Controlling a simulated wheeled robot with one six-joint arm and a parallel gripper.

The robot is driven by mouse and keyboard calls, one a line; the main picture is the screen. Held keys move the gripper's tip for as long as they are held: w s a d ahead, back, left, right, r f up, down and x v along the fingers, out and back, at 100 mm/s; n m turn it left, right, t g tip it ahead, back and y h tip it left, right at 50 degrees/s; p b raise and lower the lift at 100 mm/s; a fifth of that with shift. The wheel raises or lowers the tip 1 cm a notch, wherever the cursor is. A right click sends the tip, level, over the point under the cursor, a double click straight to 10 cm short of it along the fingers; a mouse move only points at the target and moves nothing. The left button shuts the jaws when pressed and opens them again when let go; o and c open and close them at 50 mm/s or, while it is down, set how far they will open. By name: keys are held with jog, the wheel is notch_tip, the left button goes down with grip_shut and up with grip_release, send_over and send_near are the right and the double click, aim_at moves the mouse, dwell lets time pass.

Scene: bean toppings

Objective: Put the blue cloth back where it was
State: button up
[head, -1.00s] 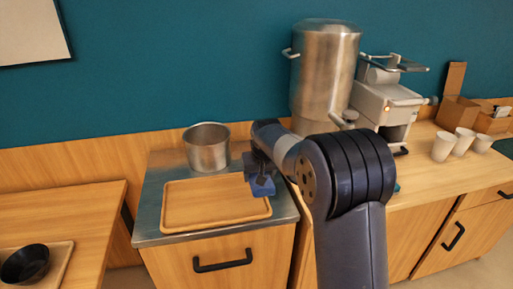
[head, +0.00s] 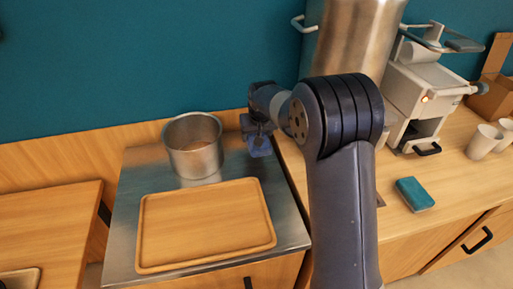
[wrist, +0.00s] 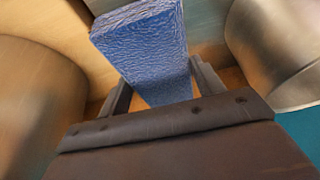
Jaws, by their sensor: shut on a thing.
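My gripper (head: 257,132) is shut on the blue cloth (head: 260,148), a small block-like blue piece. It holds the cloth near the back right corner of the metal counter, to the right of the pot. In the wrist view the cloth (wrist: 150,48) stands out between the two fingers of my gripper (wrist: 163,88), with its crinkled surface showing. Whether the cloth touches the counter I cannot tell.
A metal pot (head: 194,146) stands behind a wooden tray (head: 205,225) on the metal counter (head: 125,215). A large metal urn (head: 350,45), a white machine (head: 420,85), paper cups (head: 484,142) and a teal sponge (head: 414,194) are at right. The tray is empty.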

jog(key=shift+f+p, duration=0.3)
jog(key=shift+f, duration=3)
jog(key=shift+f, duration=0.1)
jog(key=o, duration=1)
jog(key=shift+c, duration=0.2)
jog(key=shift+r, duration=0.25)
jog(key=b+v, duration=0.1)
jog(key=v, duration=1)
jog(key=shift+s+r, duration=0.25)
jog(key=shift+r, duration=0.05)
